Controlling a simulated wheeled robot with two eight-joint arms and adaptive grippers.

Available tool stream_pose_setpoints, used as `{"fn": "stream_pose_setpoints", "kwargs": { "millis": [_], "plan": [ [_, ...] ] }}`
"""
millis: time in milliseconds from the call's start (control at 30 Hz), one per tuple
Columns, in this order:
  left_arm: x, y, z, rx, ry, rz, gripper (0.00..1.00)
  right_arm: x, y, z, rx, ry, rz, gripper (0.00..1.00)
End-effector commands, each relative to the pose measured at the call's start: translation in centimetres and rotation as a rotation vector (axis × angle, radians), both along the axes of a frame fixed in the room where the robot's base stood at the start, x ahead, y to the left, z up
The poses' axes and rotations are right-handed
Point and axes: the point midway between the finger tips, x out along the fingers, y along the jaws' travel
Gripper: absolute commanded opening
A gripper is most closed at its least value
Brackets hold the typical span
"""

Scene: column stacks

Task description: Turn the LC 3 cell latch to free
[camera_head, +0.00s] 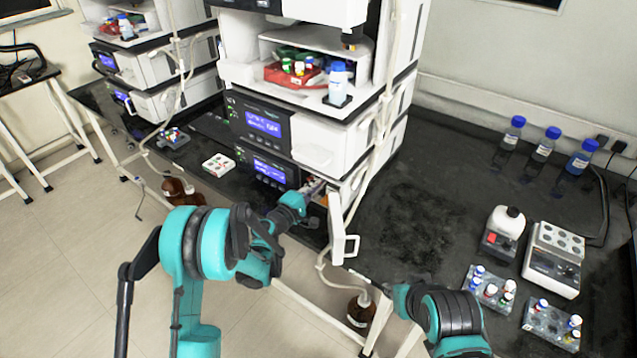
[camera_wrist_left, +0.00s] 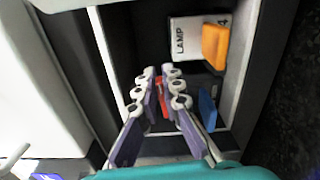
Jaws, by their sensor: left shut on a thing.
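My left gripper (camera_head: 313,189) reaches into an open compartment low in the middle instrument stack. In the left wrist view its two jointed fingers (camera_wrist_left: 162,88) are inside the compartment, closed around a small red piece (camera_wrist_left: 164,97) that is mostly hidden between them. An orange piece (camera_wrist_left: 215,47) sits to the right, beside a white label reading LAMP (camera_wrist_left: 184,38). A blue piece (camera_wrist_left: 207,110) is lower on the right. I cannot read which of these is the cell latch. My right gripper is not in view; only its arm shows at the lower right.
A white door (camera_head: 344,232) stands open just right of the left gripper. Vial racks (camera_head: 489,288), a white device (camera_head: 553,262) and blue-capped bottles (camera_head: 546,144) are on the right bench. The bench between them and the stack is clear.

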Motion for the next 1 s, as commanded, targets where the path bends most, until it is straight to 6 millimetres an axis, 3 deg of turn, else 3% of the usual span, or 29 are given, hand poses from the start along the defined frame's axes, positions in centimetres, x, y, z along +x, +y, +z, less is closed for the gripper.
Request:
{"fn": "stream_pose_setpoints", "kwargs": {
  "millis": [167, 200, 267, 667, 1000],
  "plan": [
    [-0.06, -0.06, -0.05, 0.000, 0.001, -0.002, 0.00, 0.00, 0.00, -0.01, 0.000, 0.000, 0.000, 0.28],
    [-0.06, -0.06, -0.05, 0.000, 0.001, -0.002, 0.15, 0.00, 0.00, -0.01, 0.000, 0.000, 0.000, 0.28],
    [-0.05, -0.06, -0.04, 0.000, 0.001, -0.002, 0.28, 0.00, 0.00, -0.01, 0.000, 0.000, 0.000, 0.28],
    [-0.02, 0.00, 0.06, -0.028, 0.021, 0.000, 0.28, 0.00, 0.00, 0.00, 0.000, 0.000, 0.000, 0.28],
    [0.15, 0.23, 0.81, -0.353, 0.256, 0.000, 0.28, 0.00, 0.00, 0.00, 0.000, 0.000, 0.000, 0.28]
  ]
}}
